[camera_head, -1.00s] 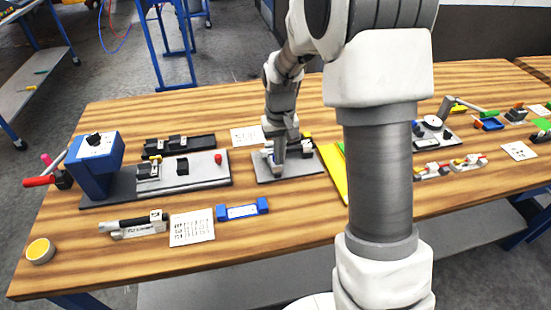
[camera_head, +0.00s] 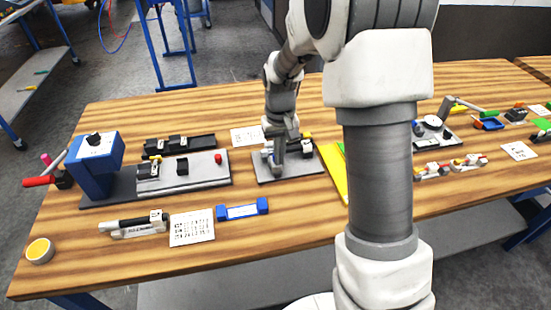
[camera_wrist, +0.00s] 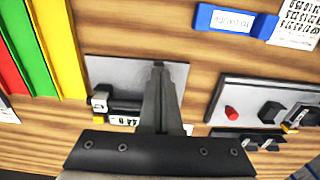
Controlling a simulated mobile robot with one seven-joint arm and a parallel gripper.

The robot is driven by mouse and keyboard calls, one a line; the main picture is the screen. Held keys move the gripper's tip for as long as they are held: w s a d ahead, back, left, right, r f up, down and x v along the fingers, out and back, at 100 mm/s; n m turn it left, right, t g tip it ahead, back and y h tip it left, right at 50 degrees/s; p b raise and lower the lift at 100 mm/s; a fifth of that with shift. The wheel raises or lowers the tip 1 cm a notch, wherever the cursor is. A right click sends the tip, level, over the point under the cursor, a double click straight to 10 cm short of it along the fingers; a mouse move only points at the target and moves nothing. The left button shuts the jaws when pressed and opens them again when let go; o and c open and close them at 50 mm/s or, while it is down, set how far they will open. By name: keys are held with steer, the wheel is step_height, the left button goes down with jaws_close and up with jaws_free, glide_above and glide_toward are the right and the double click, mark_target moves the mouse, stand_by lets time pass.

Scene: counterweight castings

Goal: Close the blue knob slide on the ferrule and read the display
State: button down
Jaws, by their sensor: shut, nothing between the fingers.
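A small measuring fixture stands on a grey plate (camera_head: 303,174) near the middle of the bench. In the wrist view the same plate (camera_wrist: 110,66) carries a black and white device (camera_wrist: 120,103) at its left, partly behind my gripper's mount. My gripper (camera_head: 278,170) points down over the plate. In the wrist view its fingertips (camera_wrist: 158,66) are together, over the plate and to the right of the visible device, with nothing between them. I cannot make out a blue knob, the ferrule or a readable display; part of the fixture is hidden by my gripper.
A long grey-plate fixture (camera_head: 206,172) with a red knob stands to the left, beside a blue post-like unit (camera_head: 95,175). A blue labelled bar (camera_head: 242,210) and printed card (camera_head: 192,228) lie in front. Yellow, green and red strips (camera_wrist: 62,50) lie close on the other side.

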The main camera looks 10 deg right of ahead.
steer(key=shift+f, duration=0.15)
steer(key=shift+f+b, duration=1.2)
steer(key=shift+f, duration=0.4)
steer(key=shift+w, duration=0.2)
steer(key=shift+w+r+p, duration=0.1)
steer(key=shift+w+p, duration=0.3)
steer(key=shift+w, duration=1)
steer(key=shift+s, duration=0.1)
stand_by(0.6)
steer(key=shift+r, duration=0.15)
